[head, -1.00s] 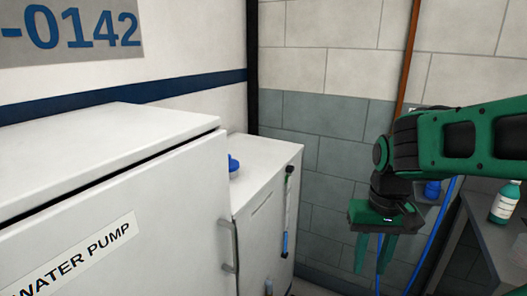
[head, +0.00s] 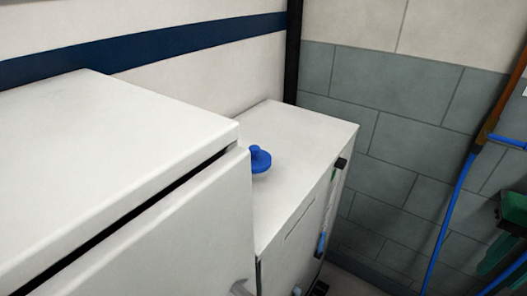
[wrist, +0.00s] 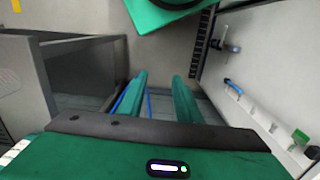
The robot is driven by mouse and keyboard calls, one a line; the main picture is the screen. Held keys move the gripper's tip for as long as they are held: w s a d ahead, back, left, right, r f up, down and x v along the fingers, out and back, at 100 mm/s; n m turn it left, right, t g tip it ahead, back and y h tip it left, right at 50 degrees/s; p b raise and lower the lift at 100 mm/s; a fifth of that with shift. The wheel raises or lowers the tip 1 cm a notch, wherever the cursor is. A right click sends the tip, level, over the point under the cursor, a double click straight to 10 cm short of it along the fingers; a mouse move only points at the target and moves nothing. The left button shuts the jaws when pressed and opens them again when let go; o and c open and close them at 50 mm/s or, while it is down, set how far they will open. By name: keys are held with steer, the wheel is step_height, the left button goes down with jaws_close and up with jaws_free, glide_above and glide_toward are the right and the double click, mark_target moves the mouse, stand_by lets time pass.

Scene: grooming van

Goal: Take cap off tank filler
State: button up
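The blue filler cap (head: 260,160), with a small knob on top, sits on the top of the low white tank cabinet (head: 310,140) in the head view. The corner of the taller white cabinet partly hides its left side. My gripper (head: 505,265) is cut off at the right edge of the head view, well to the right of the cap and apart from it. In the wrist view my gripper (wrist: 160,85) has its two green fingers spread, with nothing held between them. The cap is not visible in the wrist view.
The taller white cabinet (head: 110,140) stands in front at left. A sight gauge (head: 331,205) runs down the tank's side. A blue hose (head: 450,220) hangs by the grey block wall (head: 400,110). A grey bench (wrist: 85,75) is left in the wrist view. The tank top around the cap is clear.

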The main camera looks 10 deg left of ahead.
steer(key=shift+a, duration=0.1)
steer(key=o, duration=0.3)
steer(key=shift+w, duration=0.1)
steer(key=o, duration=1)
steer(key=shift+w+a+r+n, duration=0.3)
steer(key=shift+r+n, duration=0.05)
steer(key=shift+r, duration=0.2)
steer(key=shift+w+a+r+n, duration=0.25)
steer(key=shift+r+n, duration=0.1)
steer(key=shift+r, duration=0.15)
steer(key=w+a+r+n, duration=0.5)
steer(key=w+a+n, duration=0.1)
steer(key=w+a, duration=0.25)
steer(key=w+a+r+n, duration=0.5)
steer(key=w+a+n, duration=0.15)
steer(key=w, duration=0.25)
steer(key=n, duration=1.5)
glide_toward(254, 146)
steer(key=shift+w+a+f, duration=0.2)
steer(key=shift+f, duration=2.55)
steer(key=shift+s+d+f, duration=0.1)
steer(key=shift+s+f, duration=0.05)
steer(key=shift+f, duration=1.15)
steer(key=shift+s+f, duration=0.15)
steer(key=shift+f, duration=1.2)
